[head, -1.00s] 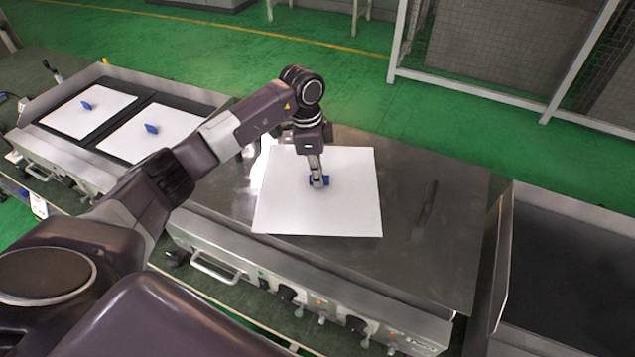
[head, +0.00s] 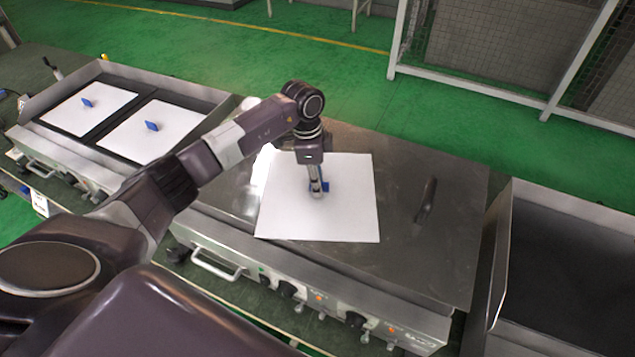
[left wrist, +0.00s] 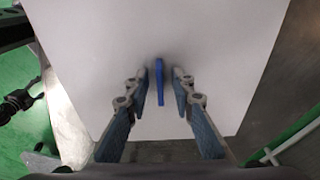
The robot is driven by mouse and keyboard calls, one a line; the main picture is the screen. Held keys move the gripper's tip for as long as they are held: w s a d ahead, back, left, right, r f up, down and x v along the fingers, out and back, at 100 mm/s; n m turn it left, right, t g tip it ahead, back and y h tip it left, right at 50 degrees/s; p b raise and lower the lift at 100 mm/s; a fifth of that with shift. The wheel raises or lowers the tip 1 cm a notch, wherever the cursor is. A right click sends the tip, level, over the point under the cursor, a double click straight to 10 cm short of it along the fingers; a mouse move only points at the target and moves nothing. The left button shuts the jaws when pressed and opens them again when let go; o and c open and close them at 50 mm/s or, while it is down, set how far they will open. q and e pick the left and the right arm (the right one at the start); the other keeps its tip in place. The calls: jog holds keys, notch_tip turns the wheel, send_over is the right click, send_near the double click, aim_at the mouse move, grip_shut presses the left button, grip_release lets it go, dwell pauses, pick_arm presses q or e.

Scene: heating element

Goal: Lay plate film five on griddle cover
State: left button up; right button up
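A white square plate film (head: 350,220) with a blue tab (head: 325,187) lies flat on the shiny metal griddle cover (head: 450,230), left of the cover's dark handle (head: 426,202). My left gripper (head: 316,190) points down over the film's middle at the tab. In the left wrist view, the two fingers (left wrist: 162,80) stand on either side of the blue tab (left wrist: 160,92) with a gap on each side, so the gripper is open around it. The film (left wrist: 230,60) fills most of that view. My right gripper does not show.
A second griddle (head: 200,95) at the left holds two white films (head: 88,108) (head: 152,131) with blue tabs. An open dark griddle (head: 570,260) stands at the right. Knobs (head: 355,320) line the covered griddle's front.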

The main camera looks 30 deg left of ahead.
pick_arm(q)
jog(key=shift+r, duration=0.15)
notch_tip(320, 180, up, 12)
jog(key=a+b, duration=0.1)
jog(key=b, duration=0.1)
jog(key=shift+s+a, duration=0.15)
jog(key=shift+s, duration=0.15)
dwell(0.3)
